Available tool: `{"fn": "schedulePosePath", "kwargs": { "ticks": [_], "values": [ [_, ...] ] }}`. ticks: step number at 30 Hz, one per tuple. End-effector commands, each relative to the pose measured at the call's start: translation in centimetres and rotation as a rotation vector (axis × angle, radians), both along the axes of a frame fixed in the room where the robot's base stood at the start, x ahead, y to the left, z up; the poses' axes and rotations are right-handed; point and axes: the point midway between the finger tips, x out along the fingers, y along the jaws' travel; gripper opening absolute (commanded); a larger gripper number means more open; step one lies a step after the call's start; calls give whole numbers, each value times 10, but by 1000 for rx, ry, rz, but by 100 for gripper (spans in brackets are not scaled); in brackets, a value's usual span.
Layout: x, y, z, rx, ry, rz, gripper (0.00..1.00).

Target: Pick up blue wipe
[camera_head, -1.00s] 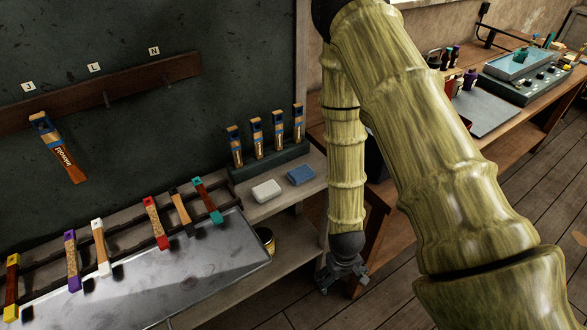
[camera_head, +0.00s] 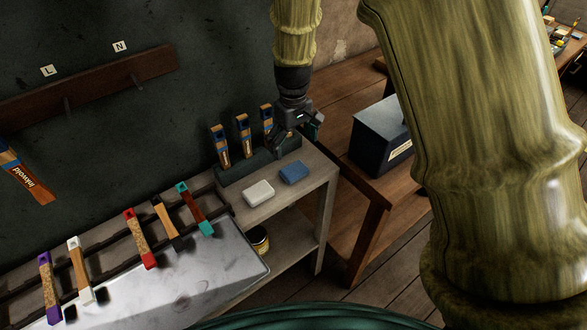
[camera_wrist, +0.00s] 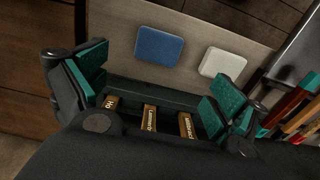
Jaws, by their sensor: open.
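The blue wipe (camera_head: 293,172) is a small flat rounded block lying on the wooden shelf top, right of a white one. It also shows in the wrist view (camera_wrist: 160,44), beyond my fingers and left of the white one. My gripper (camera_head: 298,143) is open and empty, above and behind the blue wipe, over the right end of the dark holder. In the wrist view its teal-padded fingers (camera_wrist: 155,92) stand wide apart, with the holder's handles between them. The blue wipe is apart from the fingers.
A white wipe (camera_head: 258,193) lies beside the blue one. A dark holder (camera_head: 232,174) with upright brown-handled tools stands behind them. Brushes lie on a rack over a metal tray (camera_head: 200,275) at left. A dark box (camera_head: 381,135) sits on the wooden bench at right.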

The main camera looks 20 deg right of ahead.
Motion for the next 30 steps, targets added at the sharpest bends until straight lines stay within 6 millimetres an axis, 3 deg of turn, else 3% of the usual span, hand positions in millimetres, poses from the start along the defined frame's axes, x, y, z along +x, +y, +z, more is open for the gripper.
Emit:
{"fn": "schedulePosePath", "kwargs": {
  "ticks": [12,23,30],
  "values": [
    [1,4,-44,0,1,6,96],
    [0,0,-59,0,1,3,96],
    [-1,-5,-80,0,3,1,96]
  ]
}}
